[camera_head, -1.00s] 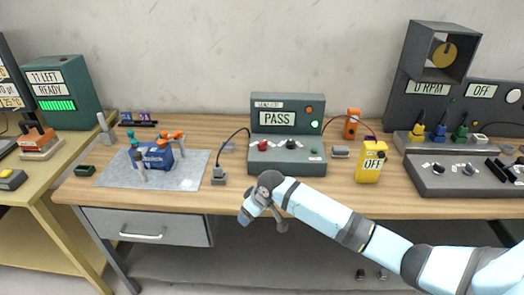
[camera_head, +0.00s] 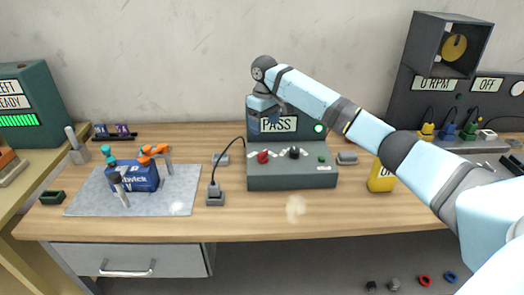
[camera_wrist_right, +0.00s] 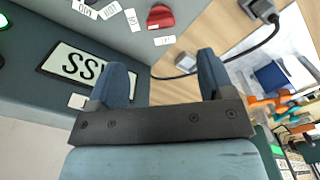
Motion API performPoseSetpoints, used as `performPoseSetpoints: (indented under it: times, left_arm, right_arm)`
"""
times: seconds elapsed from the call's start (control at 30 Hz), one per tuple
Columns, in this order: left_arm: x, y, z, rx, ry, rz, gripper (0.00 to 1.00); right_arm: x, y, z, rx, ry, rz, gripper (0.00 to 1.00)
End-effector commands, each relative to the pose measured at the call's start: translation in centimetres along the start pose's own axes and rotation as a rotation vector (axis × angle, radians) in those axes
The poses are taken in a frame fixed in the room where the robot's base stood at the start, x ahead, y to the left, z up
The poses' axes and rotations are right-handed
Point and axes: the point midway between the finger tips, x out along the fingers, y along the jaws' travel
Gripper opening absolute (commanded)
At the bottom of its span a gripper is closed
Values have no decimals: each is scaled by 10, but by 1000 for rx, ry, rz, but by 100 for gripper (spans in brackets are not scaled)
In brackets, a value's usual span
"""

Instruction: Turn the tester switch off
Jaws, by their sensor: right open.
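The tester (camera_head: 290,177) is a dark grey-green box on the wooden bench with a PASS screen (camera_head: 286,124) and a lit green lamp (camera_head: 319,128). Its front panel carries a red rotary knob (camera_head: 262,157), a black knob (camera_head: 294,152) and a green button (camera_head: 321,158). My right gripper (camera_head: 266,124) hangs fingers down in front of the screen's left part, above the red knob and apart from it. In the right wrist view the open, empty gripper (camera_wrist_right: 160,75) shows the red knob (camera_wrist_right: 159,17) beyond its fingertips, with small labels around it. My left gripper is not in view.
A cable runs from the tester to a grey plug block (camera_head: 215,194). A blue box (camera_head: 135,178) lies on a grey mat (camera_head: 90,198) at left. A yellow meter (camera_head: 381,180) stands at right, partly behind my arm. The bench before the tester is clear.

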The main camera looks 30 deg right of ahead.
Motion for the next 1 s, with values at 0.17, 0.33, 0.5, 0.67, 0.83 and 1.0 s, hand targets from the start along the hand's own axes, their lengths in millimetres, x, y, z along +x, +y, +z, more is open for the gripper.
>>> performPoseSetpoints:
  times: [0.17,0.33,0.5,0.67,0.83,1.0]
  left_arm:
    - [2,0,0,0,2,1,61]
    - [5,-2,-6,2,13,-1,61]
    - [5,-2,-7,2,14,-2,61]
    - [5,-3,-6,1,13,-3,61]
    - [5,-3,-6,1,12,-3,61]
    - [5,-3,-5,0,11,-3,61]
  right_arm:
    - [41,0,0,1,-3,0,74]
    - [75,0,0,0,-1,0,74]
    - [99,0,0,-1,0,0,74]
    - [109,0,0,-1,2,0,74]
    - [111,0,0,-1,2,0,74]
    - [111,0,0,-1,2,0,65]
